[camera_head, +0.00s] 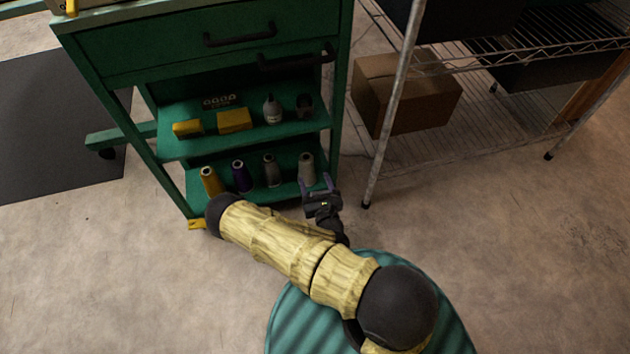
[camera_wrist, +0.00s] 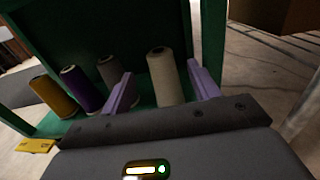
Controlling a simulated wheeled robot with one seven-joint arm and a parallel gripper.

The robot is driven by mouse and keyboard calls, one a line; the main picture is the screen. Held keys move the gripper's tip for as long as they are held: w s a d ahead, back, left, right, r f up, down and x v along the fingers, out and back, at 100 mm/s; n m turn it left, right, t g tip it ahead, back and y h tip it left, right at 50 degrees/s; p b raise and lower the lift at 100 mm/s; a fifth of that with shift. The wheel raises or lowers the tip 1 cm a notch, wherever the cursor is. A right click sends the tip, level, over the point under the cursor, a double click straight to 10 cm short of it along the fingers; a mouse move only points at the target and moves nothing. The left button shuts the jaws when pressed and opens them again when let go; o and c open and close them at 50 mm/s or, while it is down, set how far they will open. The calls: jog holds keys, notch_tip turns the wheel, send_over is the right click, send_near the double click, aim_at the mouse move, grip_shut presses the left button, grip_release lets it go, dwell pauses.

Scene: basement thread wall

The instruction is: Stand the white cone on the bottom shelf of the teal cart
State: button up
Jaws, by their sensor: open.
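The white cone (camera_head: 306,168) stands upright on the bottom shelf (camera_head: 285,190) of the teal cart (camera_head: 153,148), at the right end of a row of thread cones. In the wrist view the white cone (camera_wrist: 166,77) shows between the fingers of my gripper (camera_wrist: 160,92). In the head view my gripper (camera_head: 318,186) is in front of the bottom shelf at its right side. The fingers are apart, with the cone's lower front in view between them. I cannot tell whether either finger touches it.
Left of the white cone stand a grey cone (camera_head: 270,170), a purple cone (camera_head: 241,176) and a yellow cone (camera_head: 210,181). The shelf above holds yellow boxes (camera_head: 234,120) and a white bottle (camera_head: 271,109). A wire rack's post (camera_head: 389,120) stands close on the right.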

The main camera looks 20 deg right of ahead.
jog(key=w+d+r+m+g+h, duration=0.25)
jog(key=m+g+h, duration=0.3)
jog(key=m, duration=0.85)
jog(key=s+a+r+m+g+y, duration=0.2)
jog(key=r+m+g, duration=0.1)
jog(key=r+m, duration=0.45)
jog(key=s+a+r+m+g+y, duration=0.2)
jog(key=s+r+m+g, duration=0.15)
jog(key=r+m, duration=0.35)
jog(key=s+d+r+m+g+y, duration=0.1)
jog(key=s+r+m+g, duration=0.2)
jog(key=s+r+m, duration=0.4)
jog(key=s+r, duration=0.4)
jog(key=s, duration=0.1)
jog(key=shift+d+r, duration=0.15)
